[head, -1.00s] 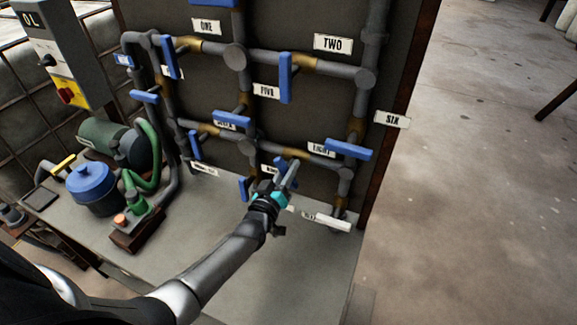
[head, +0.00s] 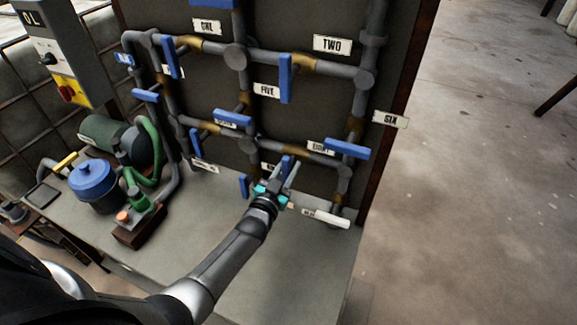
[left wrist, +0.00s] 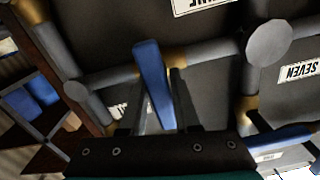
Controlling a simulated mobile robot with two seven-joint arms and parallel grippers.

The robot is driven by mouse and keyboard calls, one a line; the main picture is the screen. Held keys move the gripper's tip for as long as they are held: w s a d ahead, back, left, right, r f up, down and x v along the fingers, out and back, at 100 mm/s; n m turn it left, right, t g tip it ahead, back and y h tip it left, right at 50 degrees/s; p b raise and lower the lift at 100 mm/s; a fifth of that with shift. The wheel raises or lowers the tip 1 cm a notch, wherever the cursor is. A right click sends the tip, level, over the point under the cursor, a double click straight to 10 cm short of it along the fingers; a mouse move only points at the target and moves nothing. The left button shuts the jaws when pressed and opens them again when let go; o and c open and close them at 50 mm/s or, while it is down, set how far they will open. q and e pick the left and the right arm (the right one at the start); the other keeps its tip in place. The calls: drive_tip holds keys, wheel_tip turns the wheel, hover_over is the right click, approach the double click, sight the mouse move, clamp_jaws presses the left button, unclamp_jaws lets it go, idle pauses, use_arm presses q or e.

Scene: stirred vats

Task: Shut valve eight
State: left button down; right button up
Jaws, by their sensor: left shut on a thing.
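The label EIGHT (head: 320,147) sits above a pipe at the lower right of the pipe panel. The blue handle of valve eight (head: 287,163) stands below and left of this label. My left gripper (head: 284,177) is shut on that handle, with a finger on each side. In the left wrist view the blue handle (left wrist: 152,80) rises between the fingers and crosses the grey pipe at a steep angle. My right gripper is not in view.
A green pump (head: 115,140) and blue-lidded pot (head: 92,178) stand left. The bench front is clear.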

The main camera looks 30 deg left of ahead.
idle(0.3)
use_arm(q)
drive_tip(key=c, duration=0.6)
unclamp_jaws()
drive_tip(key=shift+c, duration=0.2)
drive_tip(key=shift+s, duration=0.55)
drive_tip(key=s+p, duration=0.1)
drive_tip(key=s, duration=1.3)
drive_tip(key=shift+d, duration=0.45)
drive_tip(key=shift+s, duration=0.1)
